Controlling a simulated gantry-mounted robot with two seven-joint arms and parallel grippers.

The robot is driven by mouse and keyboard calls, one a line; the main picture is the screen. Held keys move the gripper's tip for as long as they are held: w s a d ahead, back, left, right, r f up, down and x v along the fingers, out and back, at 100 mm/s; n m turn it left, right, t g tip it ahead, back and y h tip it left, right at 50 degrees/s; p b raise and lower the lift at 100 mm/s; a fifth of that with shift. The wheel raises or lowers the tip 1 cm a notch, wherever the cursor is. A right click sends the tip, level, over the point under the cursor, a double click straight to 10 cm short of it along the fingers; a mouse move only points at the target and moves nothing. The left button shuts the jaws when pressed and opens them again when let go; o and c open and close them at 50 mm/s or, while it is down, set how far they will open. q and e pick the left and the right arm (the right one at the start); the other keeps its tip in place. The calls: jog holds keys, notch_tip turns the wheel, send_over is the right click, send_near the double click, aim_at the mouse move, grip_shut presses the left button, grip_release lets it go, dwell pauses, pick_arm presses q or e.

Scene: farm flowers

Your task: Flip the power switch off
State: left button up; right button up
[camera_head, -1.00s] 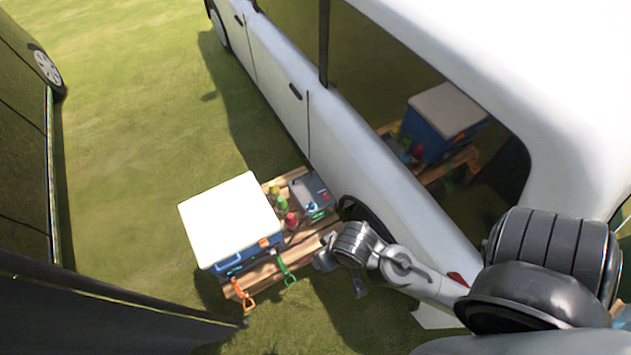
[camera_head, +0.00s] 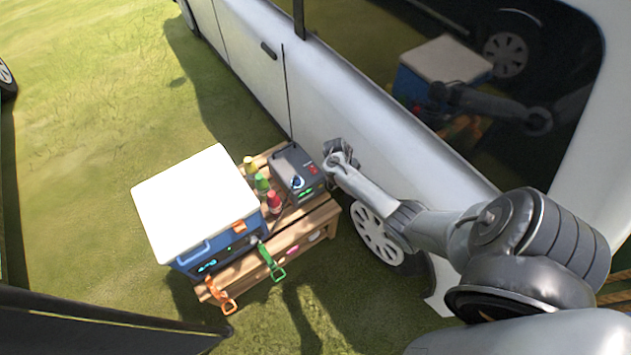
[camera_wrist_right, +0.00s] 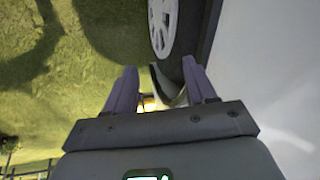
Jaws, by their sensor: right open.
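My left gripper is not in view.
The pallet table (camera_head: 318,220) also bears a white-lidded blue cooler (camera_head: 205,200) and several coloured bottles (camera_head: 262,184). Orange (camera_head: 222,296) and green (camera_head: 271,262) handled tools hang at its front. The white vehicle (camera_head: 350,120) stands close on the right. Grass on the left is clear.

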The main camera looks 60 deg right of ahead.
jog(key=w+d+f+m+b, duration=0.2)
jog(key=w+d+f+b, duration=0.1)
jog(key=w+f+b, duration=0.25)
notch_tip(320, 180, up, 2)
jog(key=m+t+y+b, duration=0.1)
jog(key=t+b, duration=0.3)
jog(key=b, duration=0.9)
send_over(315, 172)
pick_arm(q)
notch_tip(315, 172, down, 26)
jog(key=b, duration=0.5)
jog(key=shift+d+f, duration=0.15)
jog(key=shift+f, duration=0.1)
pick_arm(e)
notch_tip(315, 172, down, 10)
jog(key=shift+r, duration=0.1)
